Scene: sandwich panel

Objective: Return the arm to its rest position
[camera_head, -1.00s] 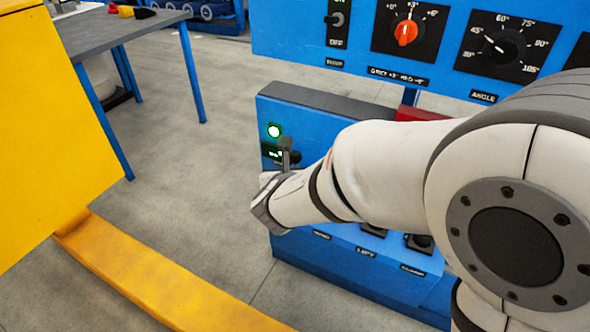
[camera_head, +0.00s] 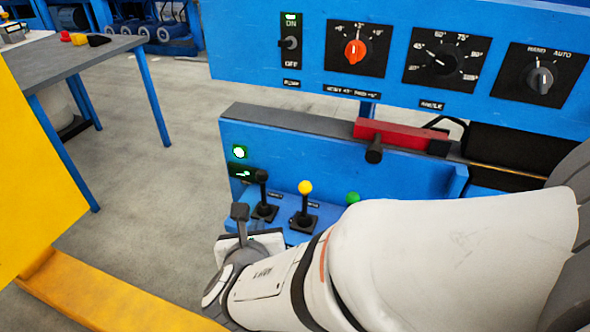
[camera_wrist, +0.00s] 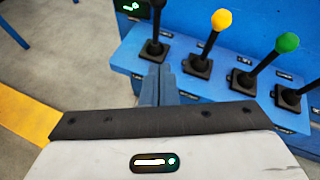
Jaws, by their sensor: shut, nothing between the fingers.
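My white arm (camera_head: 450,250) reaches in from the right of the head view, low in front of the blue panel. My gripper (camera_head: 240,212) is shut and empty at the arm's left end, left of and in front of the control levers. The gripper also shows in the wrist view, with its closed fingers (camera_wrist: 157,80) pointing toward the base of the black-knobbed lever (camera_wrist: 155,30). I cannot tell from this view how far the fingers are from it.
The levers include a yellow-knobbed one (camera_head: 305,188) and a green-knobbed one (camera_head: 353,198). Above them are a red block (camera_head: 400,134) and a control panel (camera_head: 235,50) with knobs and a switch. A yellow structure (camera_head: 35,180) and grey table (camera_head: 75,58) stand left, with open floor (camera_head: 150,200) between.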

